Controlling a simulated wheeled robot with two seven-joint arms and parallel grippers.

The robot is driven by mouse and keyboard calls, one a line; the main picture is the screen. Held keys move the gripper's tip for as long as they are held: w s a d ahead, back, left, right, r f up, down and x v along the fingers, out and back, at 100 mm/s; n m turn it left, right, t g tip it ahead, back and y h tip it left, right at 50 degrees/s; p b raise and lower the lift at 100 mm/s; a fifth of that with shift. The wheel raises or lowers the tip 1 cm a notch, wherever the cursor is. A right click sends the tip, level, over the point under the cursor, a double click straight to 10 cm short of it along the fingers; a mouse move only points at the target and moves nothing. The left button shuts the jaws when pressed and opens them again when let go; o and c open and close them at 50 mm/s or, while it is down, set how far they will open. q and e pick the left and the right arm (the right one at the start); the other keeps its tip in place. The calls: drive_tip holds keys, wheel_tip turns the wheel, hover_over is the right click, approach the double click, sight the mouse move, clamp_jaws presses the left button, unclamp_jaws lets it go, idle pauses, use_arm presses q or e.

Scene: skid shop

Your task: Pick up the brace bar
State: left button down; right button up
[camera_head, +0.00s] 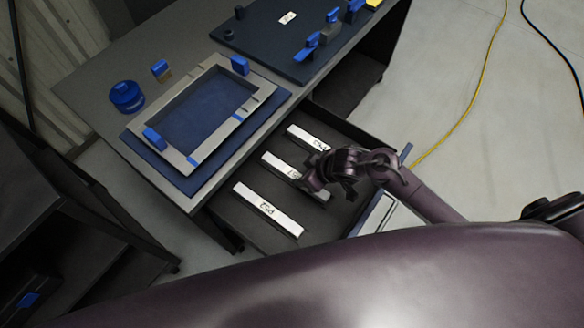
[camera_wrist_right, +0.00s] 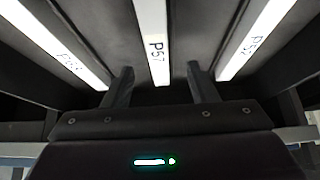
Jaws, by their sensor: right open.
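Three white bars with black labels lie side by side in an open drawer: a near bar (camera_head: 268,210), a middle bar (camera_head: 276,164) and a far bar (camera_head: 304,137). The pictures do not tell me which is the brace bar. My right gripper (camera_head: 314,178) is over the middle bar and hides part of it. In the right wrist view the gripper (camera_wrist_right: 161,80) is open and empty, with the middle bar (camera_wrist_right: 151,22), marked P57, running between its fingers. The other bars show at left (camera_wrist_right: 45,38) and right (camera_wrist_right: 262,32). My left gripper is not in view.
The drawer (camera_head: 238,225) has raised walls close around the bars. Above it, the bench holds a grey frame on a blue plate (camera_head: 160,170), a blue round container (camera_head: 127,96) and a dark board with blue clamps (camera_head: 270,45). A yellow cable (camera_head: 470,105) crosses the floor.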

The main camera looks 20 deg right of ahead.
sight(295, 175)
drive_tip(key=shift+a+f, duration=0.15)
drive_tip(key=shift+f, duration=0.25)
drive_tip(key=shift+x, duration=0.8)
drive_tip(key=x, duration=0.3)
drive_tip(key=shift+w+f, duration=0.25)
drive_tip(key=shift+w, duration=0.05)
drive_tip(key=shift+f, duration=0.1)
drive_tip(key=c, duration=1)
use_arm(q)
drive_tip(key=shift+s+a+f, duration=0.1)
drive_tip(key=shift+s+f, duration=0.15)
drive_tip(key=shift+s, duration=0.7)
use_arm(e)
drive_tip(key=shift+w, duration=0.1)
drive_tip(key=shift+c, duration=0.7)
